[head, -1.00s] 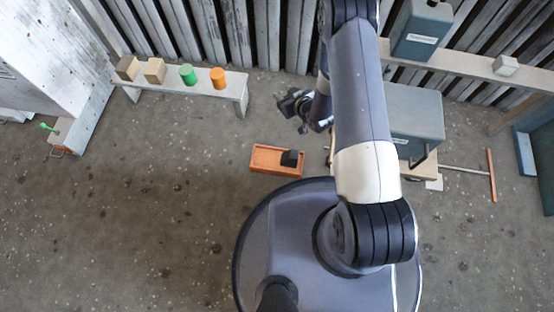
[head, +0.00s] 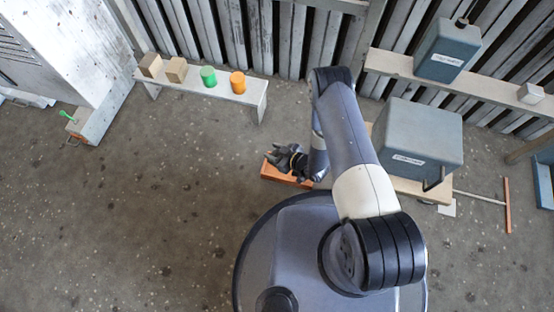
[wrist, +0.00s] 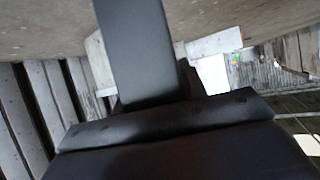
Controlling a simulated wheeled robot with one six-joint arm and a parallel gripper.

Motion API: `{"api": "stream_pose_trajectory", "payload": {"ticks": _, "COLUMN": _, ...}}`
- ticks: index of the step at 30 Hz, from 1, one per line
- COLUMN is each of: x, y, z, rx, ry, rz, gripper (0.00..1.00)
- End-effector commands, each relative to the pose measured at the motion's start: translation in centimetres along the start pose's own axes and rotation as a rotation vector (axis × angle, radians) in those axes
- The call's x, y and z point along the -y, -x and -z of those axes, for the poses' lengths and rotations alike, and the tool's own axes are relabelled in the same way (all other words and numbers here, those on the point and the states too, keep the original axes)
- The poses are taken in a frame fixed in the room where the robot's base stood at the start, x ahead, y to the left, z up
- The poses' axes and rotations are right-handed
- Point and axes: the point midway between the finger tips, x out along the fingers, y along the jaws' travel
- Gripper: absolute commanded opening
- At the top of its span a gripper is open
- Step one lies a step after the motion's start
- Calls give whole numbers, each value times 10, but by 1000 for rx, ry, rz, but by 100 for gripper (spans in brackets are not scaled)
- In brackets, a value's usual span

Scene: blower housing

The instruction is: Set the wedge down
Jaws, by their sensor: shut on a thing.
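My gripper (head: 284,158) is low over the orange tray (head: 275,174) on the floor, just ahead of my base in the head view. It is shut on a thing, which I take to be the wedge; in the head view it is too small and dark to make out. In the wrist view a flat dark grey bar (wrist: 140,50) stands up from a broad black block filling the bottom; I cannot tell which part is wedge and which is gripper. The gripper hides much of the tray, including where a small black piece lay.
A grey-blue housing (head: 417,140) stands right of my arm. A T-shaped rod (head: 507,205) lies farther right. The floor at left is clear.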

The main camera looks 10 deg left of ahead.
Motion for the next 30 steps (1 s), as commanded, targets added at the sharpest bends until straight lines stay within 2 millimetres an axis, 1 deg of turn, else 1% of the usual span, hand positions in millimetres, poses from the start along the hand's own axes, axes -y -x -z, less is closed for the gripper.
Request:
{"api": "stream_pose_trajectory", "payload": {"ticks": 1, "x": 0, "y": -3, "z": -5, "rx": -1, "ry": 0, "rz": -1, "gripper": 12}}
{"api": "stream_pose_trajectory", "payload": {"ticks": 5, "x": -1, "y": -7, "z": -13, "rx": -1, "ry": 0, "rz": -1, "gripper": 12}}
{"api": "stream_pose_trajectory", "payload": {"ticks": 11, "x": 0, "y": -21, "z": -38, "rx": -1, "ry": 0, "rz": -1, "gripper": 12}}
{"api": "stream_pose_trajectory", "payload": {"ticks": 19, "x": -1, "y": -21, "z": -38, "rx": -2, "ry": 0, "rz": -1, "gripper": 12}}
{"api": "stream_pose_trajectory", "payload": {"ticks": 23, "x": -1, "y": -23, "z": -42, "rx": -1, "ry": 0, "rz": -1, "gripper": 12}}
{"api": "stream_pose_trajectory", "payload": {"ticks": 24, "x": -1, "y": -23, "z": -41, "rx": -1, "ry": 0, "rz": -1, "gripper": 42}}
{"api": "stream_pose_trajectory", "payload": {"ticks": 30, "x": -1, "y": -22, "z": -41, "rx": -1, "ry": 0, "rz": -1, "gripper": 59}}
